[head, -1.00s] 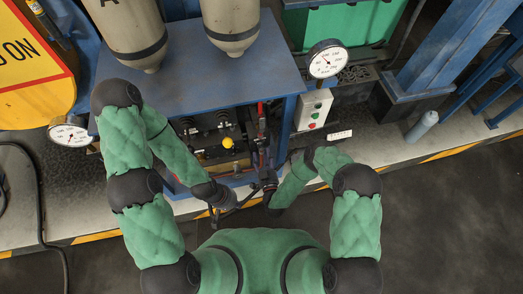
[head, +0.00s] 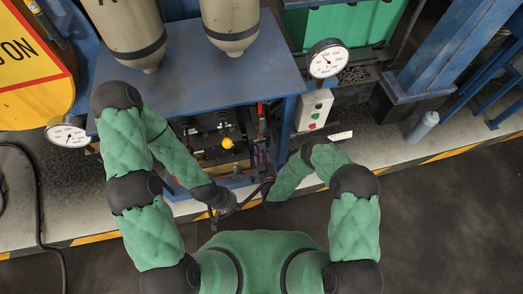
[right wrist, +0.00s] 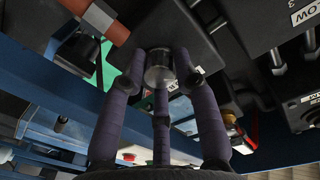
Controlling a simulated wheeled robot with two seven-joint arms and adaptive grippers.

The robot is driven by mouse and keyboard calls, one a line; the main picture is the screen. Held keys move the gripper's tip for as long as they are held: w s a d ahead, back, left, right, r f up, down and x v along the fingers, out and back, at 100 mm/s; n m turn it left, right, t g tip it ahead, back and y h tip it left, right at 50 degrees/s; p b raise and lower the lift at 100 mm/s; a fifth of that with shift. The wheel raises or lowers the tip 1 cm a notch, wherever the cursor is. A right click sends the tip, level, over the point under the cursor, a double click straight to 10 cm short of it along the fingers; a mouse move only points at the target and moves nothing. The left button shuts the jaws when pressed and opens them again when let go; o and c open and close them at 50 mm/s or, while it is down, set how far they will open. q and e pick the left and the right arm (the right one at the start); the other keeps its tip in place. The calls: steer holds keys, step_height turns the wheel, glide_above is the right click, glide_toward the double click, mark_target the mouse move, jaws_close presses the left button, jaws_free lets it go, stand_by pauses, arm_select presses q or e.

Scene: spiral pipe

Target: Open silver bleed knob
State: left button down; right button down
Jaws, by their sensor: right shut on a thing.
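The silver bleed knob (right wrist: 157,60) is a short metal cylinder under a dark block in the right wrist view. My right gripper (right wrist: 160,78) has its dark fingers closed around this knob, with the fingertips at its sides. In the head view my right gripper (head: 264,182) is at the front of the blue bench, below the red-handled parts, and the knob cannot be made out there. My left gripper (head: 214,219) hangs lower and to the left, apart from the bench. It is too small and dark to tell its finger state.
A blue bench (head: 180,75) carries tan cylinders (head: 230,22). A yellow knob (head: 228,143) and a red handle (head: 261,112) sit below its edge. A gauge (head: 328,59) and a button box (head: 314,109) stand at right. The right wrist view shows an orange-brown pipe (right wrist: 118,33) close to my fingers.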

steer(key=shift+r, duration=0.15)
steer(key=m, duration=0.3)
steer(key=shift+w+m, duration=0.15)
steer(key=shift+m, duration=0.25)
steer(key=m, duration=0.4)
steer(key=shift+d+r+b, duration=0.1)
steer(key=shift+b, duration=0.25)
steer(key=m, duration=0.4)
steer(key=shift+w+d+m, duration=0.1)
steer(key=shift+m, duration=0.3)
steer(key=m+b, duration=0.1)
steer(key=m, duration=0.3)
steer(key=shift+m+y, duration=0.3)
steer(key=shift+m, duration=0.1)
steer(key=shift+d, duration=0.1)
steer(key=c, duration=0.9)
jaws_free()
steer(key=shift+c, duration=0.2)
steer(key=shift+f+g, duration=0.2)
steer(key=shift+g, duration=0.1)
